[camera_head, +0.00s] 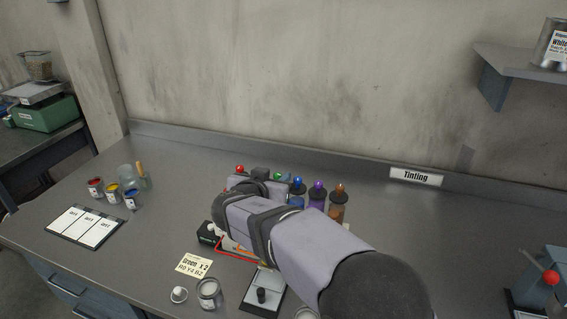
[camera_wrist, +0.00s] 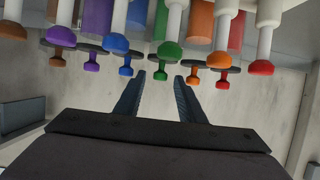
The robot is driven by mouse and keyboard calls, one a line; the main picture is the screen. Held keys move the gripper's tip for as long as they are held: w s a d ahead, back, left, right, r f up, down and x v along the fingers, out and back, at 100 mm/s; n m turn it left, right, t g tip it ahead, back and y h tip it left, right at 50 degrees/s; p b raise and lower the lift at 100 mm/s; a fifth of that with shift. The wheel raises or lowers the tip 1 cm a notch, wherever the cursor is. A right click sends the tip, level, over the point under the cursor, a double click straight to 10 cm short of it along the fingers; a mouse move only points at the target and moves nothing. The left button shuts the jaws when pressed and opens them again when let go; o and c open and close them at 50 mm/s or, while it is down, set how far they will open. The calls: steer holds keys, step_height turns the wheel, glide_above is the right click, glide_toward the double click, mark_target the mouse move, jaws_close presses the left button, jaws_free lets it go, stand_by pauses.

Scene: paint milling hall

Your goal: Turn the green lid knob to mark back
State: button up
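In the wrist view, which shows the bottles upside down, the green lid knob (camera_wrist: 160,75) appears between my fingertips. A larger green knob on a white stem (camera_wrist: 170,52) stands nearer the camera. My gripper (camera_wrist: 160,77) is open, with a gap on each side of the small knob; I cannot tell whether the fingertips reach its depth. In the head view a green knob (camera_head: 278,176) shows just behind my arm, which hides most of the green bottle. No marks on the lid are readable.
Blue (camera_head: 297,182), purple (camera_head: 318,186) and brown (camera_head: 340,189) knobs stand close to the right, a red knob (camera_head: 240,169) to the left. A note (camera_head: 194,265), a small jar (camera_head: 209,294) and a black-knobbed plate (camera_head: 262,298) lie in front. The bench's right side is largely clear.

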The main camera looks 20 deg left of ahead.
mark_target(276, 177)
steer(key=b+v, duration=0.2)
steer(key=v, duration=0.2)
steer(key=shift+s+f, duration=0.1)
steer(key=shift+s, duration=0.1)
step_height(276, 177, up, 5)
steer(key=shift+s+d+f, duration=0.1)
steer(key=shift+f, duration=0.15)
steer(key=shift+d+r+g, duration=0.1)
steer(key=shift+d+g, duration=0.05)
steer(key=shift+g, duration=0.15)
steer(key=shift+w+d+r+n+g+y+b, duration=0.2)
steer(key=shift+d+n+y+b, duration=0.25)
steer(key=shift+n+y+b, duration=0.65)
steer(key=shift+w+d+r+n+g+y+b, duration=0.15)
steer(key=shift+d+n+g+y+b, duration=0.25)
steer(key=shift+n+y+b, duration=0.65)
steer(key=shift+w+d+r+n+g+y+b, duration=0.1)
steer(key=shift+w+d+n+g+y+b, duration=0.3)
steer(key=shift+n+y+b, duration=0.7)
steer(key=shift+s+d+m, duration=0.1)
steer(key=shift+s+m, duration=0.05)
steer(key=shift+m, duration=0.1)
